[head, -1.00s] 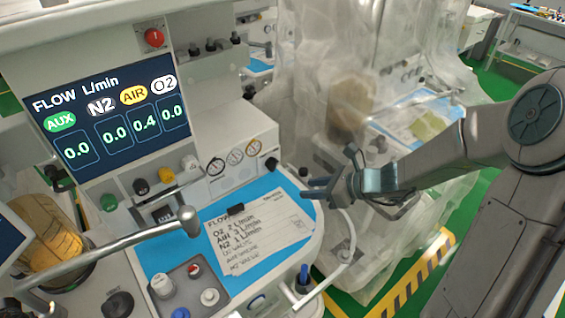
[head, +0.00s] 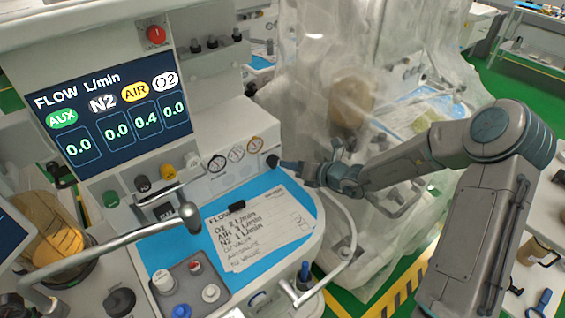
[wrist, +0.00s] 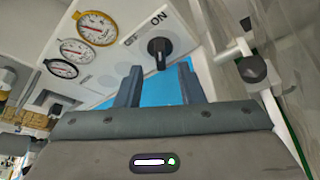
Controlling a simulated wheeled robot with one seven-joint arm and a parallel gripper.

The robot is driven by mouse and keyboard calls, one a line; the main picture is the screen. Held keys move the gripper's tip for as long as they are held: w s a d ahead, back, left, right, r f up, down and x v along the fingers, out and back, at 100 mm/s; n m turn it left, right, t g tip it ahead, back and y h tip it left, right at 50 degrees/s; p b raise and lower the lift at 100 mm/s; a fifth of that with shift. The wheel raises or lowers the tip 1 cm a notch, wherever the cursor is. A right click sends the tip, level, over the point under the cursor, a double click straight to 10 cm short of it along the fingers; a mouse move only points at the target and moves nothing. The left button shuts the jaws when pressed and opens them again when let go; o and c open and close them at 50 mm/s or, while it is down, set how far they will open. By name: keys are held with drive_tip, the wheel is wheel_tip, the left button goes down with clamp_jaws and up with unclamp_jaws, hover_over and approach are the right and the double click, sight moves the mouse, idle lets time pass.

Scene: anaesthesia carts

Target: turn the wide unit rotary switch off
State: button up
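The wide unit's rotary switch (wrist: 158,47) is a black knob on a white panel in the wrist view, with ON printed above it and OFF to its upper left. Its grip bar runs roughly up and down in that picture; I cannot tell its exact setting. In the head view the knob (head: 272,161) is small, at the right end of the gauge panel. My gripper (wrist: 158,76) is open, its two blue-grey fingers apart and empty, with the knob beyond the gap between them. In the head view my gripper (head: 285,165) is close to the knob; contact is unclear.
Round gauges (wrist: 97,28) sit left of the switch. The flow display (head: 107,118) reads AIR 0.4. A blue work surface (head: 185,245) with a handwritten card (head: 262,228) lies below.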

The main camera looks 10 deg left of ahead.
sight(278, 162)
drive_tip(key=shift+x, duration=2.15)
clamp_jaws()
drive_tip(key=shift+f, duration=0.1)
